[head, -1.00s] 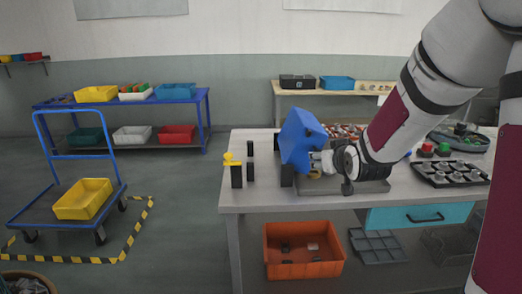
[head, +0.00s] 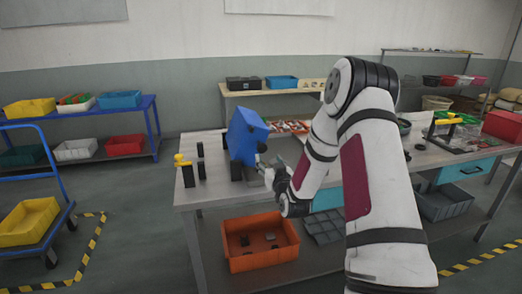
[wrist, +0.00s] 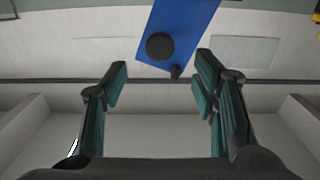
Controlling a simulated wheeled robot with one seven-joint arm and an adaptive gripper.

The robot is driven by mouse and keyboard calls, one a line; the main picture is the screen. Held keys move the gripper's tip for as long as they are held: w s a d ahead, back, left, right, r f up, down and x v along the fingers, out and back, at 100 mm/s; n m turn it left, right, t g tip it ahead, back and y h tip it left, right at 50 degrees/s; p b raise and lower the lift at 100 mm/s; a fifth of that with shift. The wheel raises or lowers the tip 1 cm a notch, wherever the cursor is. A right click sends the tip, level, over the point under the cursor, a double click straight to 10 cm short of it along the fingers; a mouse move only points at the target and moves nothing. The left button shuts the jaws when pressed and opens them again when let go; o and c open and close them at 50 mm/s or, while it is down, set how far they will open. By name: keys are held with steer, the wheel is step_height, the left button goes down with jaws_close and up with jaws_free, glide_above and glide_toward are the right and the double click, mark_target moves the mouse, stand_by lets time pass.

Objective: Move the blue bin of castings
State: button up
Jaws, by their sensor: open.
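A blue box-shaped body (head: 245,137) stands tilted on the grey workbench (head: 190,200), near its left end, beside black posts. In the wrist view it shows as a blue face (wrist: 185,28) with a round black knob, beyond my fingertips. My gripper (head: 268,177) is open, low and to the right of this body; the wrist view shows nothing between the fingers (wrist: 161,75). Blue bins stand on the back table (head: 282,83) and on the blue cart's top shelf (head: 120,98). I cannot see castings in either, so I cannot tell which bin the task names.
An orange bin (head: 260,243) with small dark parts sits on the shelf under the bench. A yellow-topped black post (head: 186,171) stands at the bench's left edge. A yellow bin (head: 28,222) rests on a blue trolley at left. Floor between trolley and bench is clear.

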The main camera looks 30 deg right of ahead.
mark_target(262, 149)
steer(key=x, duration=1)
steer(key=shift+w, duration=0.15)
jaws_close()
